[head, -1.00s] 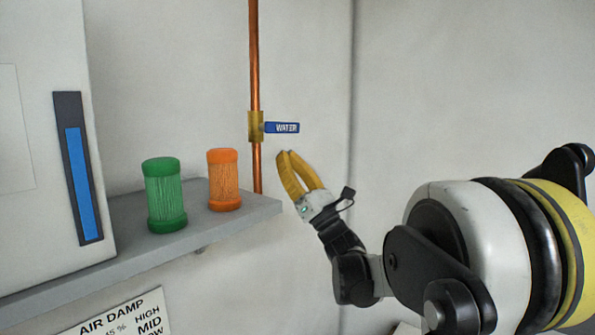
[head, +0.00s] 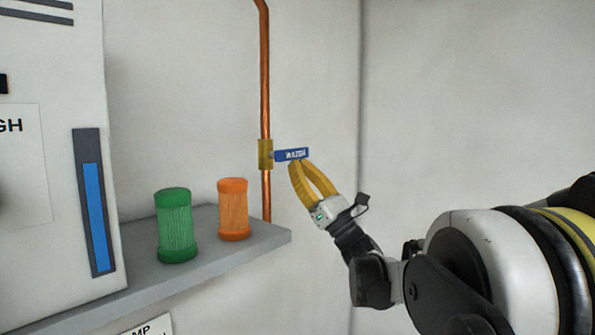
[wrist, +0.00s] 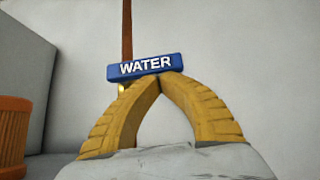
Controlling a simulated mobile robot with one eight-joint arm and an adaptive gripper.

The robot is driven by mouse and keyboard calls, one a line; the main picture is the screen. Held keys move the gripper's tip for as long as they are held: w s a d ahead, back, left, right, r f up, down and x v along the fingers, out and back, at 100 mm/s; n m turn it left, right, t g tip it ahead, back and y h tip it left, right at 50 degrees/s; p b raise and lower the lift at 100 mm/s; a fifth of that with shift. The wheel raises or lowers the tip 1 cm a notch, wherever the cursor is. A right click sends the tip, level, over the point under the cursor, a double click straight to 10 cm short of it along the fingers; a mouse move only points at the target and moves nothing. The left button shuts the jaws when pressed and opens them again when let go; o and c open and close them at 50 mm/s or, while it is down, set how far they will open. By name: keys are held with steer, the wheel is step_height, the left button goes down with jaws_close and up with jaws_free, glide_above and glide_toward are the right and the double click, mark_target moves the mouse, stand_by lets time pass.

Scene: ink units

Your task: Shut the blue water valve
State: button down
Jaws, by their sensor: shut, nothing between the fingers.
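The blue water valve handle (head: 291,154), lettered WATER, sticks out to the right from a brass valve body (head: 265,154) on a copper pipe. It lies across the pipe, close to level with a slight tilt. My gripper (head: 298,163) has its yellow fingertips together just under the handle. In the wrist view the handle (wrist: 146,66) shows right at the closed fingertips (wrist: 158,76), its right part above them. Whether they touch it I cannot tell for sure. Nothing is between the fingers. The valve body is mostly hidden in the wrist view.
A grey shelf (head: 262,240) below the valve bears a green cartridge (head: 174,226) and an orange cartridge (head: 233,209). A pale cabinet with a blue level gauge (head: 95,203) stands at the left. The wall to the right of the handle is clear.

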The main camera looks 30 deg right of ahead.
steer(key=w+a+f+b+v, duration=0.1)
steer(key=b+v, duration=0.4)
steer(key=v, duration=0.7)
steer(key=shift+f+b, duration=0.4)
steer(key=shift+f, duration=0.35)
steer(key=shift+w+d+f+h, duration=0.1)
steer(key=shift+w+d+h, duration=0.05)
steer(key=shift+h, duration=0.15)
